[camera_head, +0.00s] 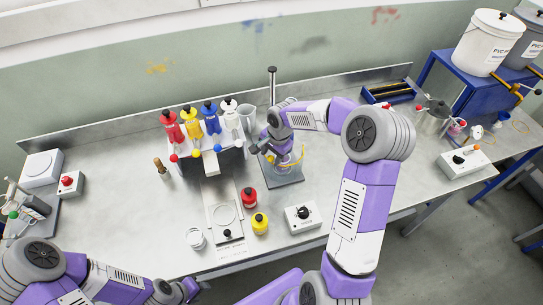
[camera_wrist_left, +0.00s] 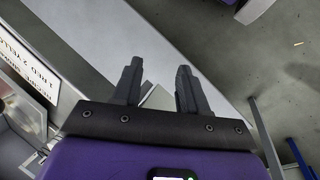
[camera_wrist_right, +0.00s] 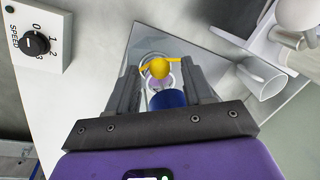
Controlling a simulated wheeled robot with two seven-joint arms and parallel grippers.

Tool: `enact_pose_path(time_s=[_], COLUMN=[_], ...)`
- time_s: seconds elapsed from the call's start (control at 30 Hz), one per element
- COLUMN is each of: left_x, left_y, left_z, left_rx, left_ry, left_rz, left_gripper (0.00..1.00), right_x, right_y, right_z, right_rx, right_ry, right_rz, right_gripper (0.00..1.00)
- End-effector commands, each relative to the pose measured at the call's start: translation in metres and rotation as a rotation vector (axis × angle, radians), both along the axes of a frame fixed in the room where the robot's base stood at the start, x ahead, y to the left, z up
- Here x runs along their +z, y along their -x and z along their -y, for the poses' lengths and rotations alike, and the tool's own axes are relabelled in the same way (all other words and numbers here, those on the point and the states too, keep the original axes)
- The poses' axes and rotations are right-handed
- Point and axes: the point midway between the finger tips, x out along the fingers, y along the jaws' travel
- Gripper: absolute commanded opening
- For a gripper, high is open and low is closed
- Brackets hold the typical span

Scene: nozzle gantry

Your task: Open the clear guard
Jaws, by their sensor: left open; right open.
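My right gripper (camera_wrist_right: 160,72) is open around this line of sight; contact is unclear. My left gripper (camera_wrist_left: 158,70) is open and empty near the bench's front edge.
Red, yellow, blue and white bottles (camera_head: 209,118) stand in a rack left of the stand. A switch box (camera_head: 466,159) is at right.

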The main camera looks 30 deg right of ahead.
Motion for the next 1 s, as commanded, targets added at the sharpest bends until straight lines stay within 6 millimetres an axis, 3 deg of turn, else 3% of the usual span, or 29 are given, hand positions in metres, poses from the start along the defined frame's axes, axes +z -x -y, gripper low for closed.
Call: enact_pose_path(time_s=[0.13, 0.4, 0.73, 1.0], left_x=[-0.0004, -0.0004, -0.0005, -0.0004], left_y=[0.0000, 0.0000, 0.0000, 0.0000], left_z=[0.0000, 0.0000, 0.0000, 0.0000], left_rx=[0.000, 0.000, 0.000, 0.000], left_ry=[0.000, 0.000, 0.000, 0.000], left_rz=[0.000, 0.000, 0.000, 0.000], left_gripper=[0.43, 0.43, 0.43, 0.43], right_x=[-0.0095, -0.0103, -0.0101, -0.0100], right_y=[-0.0017, -0.0018, -0.0017, -0.0018], right_z=[-0.0010, -0.0008, -0.0007, -0.0008], right_rx=[0.000, 0.000, 0.000, 0.001], right_ry=[0.000, 0.000, 0.000, 0.000], right_rz=[0.001, 0.001, 0.001, 0.001], right_gripper=[0.51, 0.50, 0.00, 0.00])
